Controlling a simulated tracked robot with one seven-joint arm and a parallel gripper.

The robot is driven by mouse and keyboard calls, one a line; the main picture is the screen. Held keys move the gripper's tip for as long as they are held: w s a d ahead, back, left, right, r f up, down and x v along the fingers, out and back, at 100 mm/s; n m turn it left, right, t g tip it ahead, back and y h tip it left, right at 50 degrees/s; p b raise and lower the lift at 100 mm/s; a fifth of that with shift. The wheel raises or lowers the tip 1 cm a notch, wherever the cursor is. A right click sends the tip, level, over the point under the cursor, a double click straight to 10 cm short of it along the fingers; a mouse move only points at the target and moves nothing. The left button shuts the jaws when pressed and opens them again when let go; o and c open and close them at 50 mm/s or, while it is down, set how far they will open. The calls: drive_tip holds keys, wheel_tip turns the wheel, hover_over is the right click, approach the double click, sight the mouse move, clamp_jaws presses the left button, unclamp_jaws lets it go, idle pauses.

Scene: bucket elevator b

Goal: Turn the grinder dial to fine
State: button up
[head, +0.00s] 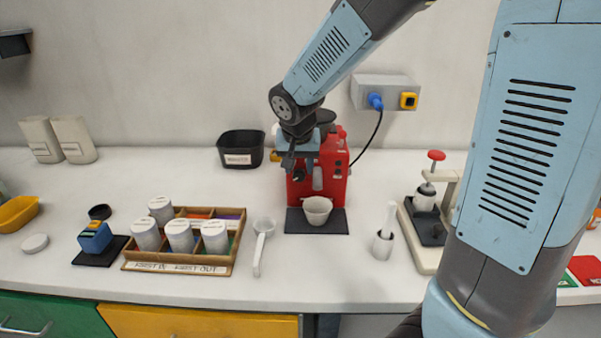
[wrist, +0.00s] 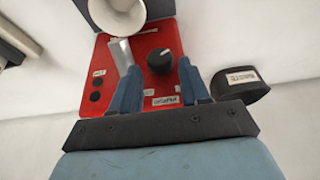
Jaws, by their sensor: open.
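The red grinder (head: 334,165) stands at the back of the counter, with a white cup (head: 317,207) under its spout. In the wrist view the red front (wrist: 140,62) fills the upper middle. The black round dial (wrist: 160,61) with a pale pointer mark shows there, beside a light grey spout (wrist: 121,55). My gripper (head: 299,158) is open in front of the grinder's upper part. In the wrist view its two blue fingers (wrist: 160,84) are apart, with the dial between and just beyond their tips. I cannot see contact. The small label near the dial is too blurred to read.
A black bin (head: 240,149) stands left of the grinder. A wooden tray (head: 180,268) with several white canisters and a white scoop (head: 260,250) lie in front to the left. A white mortar (head: 382,246) and a press (head: 430,220) stand to the right.

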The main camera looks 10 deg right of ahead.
sight(299, 172)
drive_tip(key=shift+x, duration=1.7)
